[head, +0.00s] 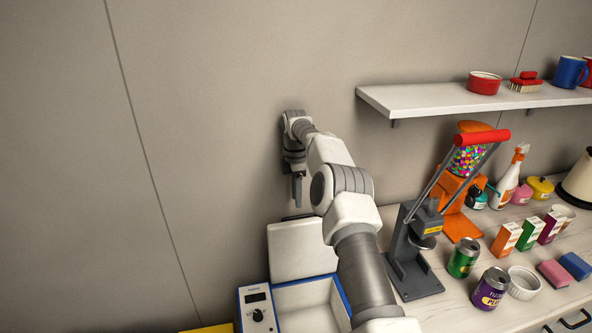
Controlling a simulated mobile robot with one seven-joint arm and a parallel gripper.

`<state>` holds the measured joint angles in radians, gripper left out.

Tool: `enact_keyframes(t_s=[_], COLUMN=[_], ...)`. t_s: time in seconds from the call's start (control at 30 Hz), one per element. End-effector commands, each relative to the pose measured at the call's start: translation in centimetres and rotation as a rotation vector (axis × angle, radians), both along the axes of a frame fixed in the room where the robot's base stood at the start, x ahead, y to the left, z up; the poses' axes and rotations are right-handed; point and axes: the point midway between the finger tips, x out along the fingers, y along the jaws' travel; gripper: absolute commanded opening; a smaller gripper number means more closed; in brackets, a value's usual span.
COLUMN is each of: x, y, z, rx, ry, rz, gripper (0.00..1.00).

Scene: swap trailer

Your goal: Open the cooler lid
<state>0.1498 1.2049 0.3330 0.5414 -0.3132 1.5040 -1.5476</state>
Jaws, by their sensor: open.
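The cooler (253,313) stands at the bottom of the head view, with a blue rim and a front panel with a display and a knob. Its white lid (292,250) is raised at the back, near the wall, and the pale inside of the box shows. My arm covers the right part of the lid and the box. My gripper (298,190) is above the lid, close to the wall, fingers pointing down. It is open and looks empty, apart from the lid.
A grey press with a red handle (482,137) stands on the counter just right of my arm. Cans, small cartons, a white bowl (524,283) and a spray bottle (507,180) crowd the counter. A wall shelf (430,102) juts out at upper right. The wall at left is bare.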

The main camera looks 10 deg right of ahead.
Motion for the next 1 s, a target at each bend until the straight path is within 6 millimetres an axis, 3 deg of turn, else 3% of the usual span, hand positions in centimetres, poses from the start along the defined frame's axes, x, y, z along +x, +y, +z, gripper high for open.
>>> enact_keyframes(t_s=[0.1,0.53,1.0], x=[0.2,0.6,0.8], y=[0.1,0.1,0.1], z=[2.5,8.3,10.3], rx=[0.0,0.001,0.001], ry=[-0.001,0.003,0.004], rz=[-0.001,0.0,0.001], gripper=[0.45,0.45,0.45])
